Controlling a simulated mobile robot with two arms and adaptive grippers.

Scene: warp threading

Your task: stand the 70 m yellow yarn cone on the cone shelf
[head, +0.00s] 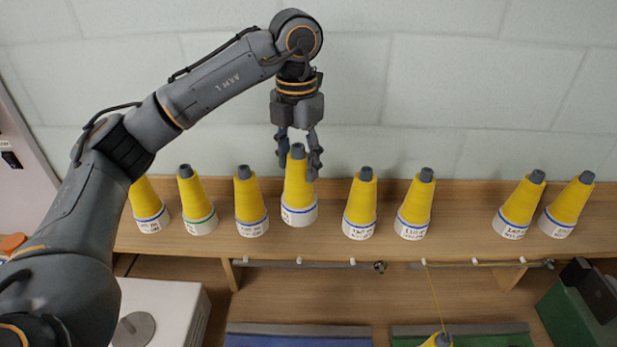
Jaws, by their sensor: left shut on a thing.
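My left gripper (299,166) comes down from above and is shut on the upper part of a yellow yarn cone (299,192) with a grey tip and a white labelled base. The cone is upright, in the row over the wooden cone shelf (290,246). Its base shows slightly higher in the picture than its neighbours' bases; I cannot tell whether it touches the shelf. The lettering on its label is too small to read, so I cannot confirm 70 m. My right gripper is out of view.
Several similar yellow cones stand on the shelf, with close neighbours left (249,202) and right (361,202). A wider gap lies between the cones (415,203) and (520,205). A rod (310,265) runs under the shelf. Another cone top (437,341) shows at the bottom edge, with a thread rising from it.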

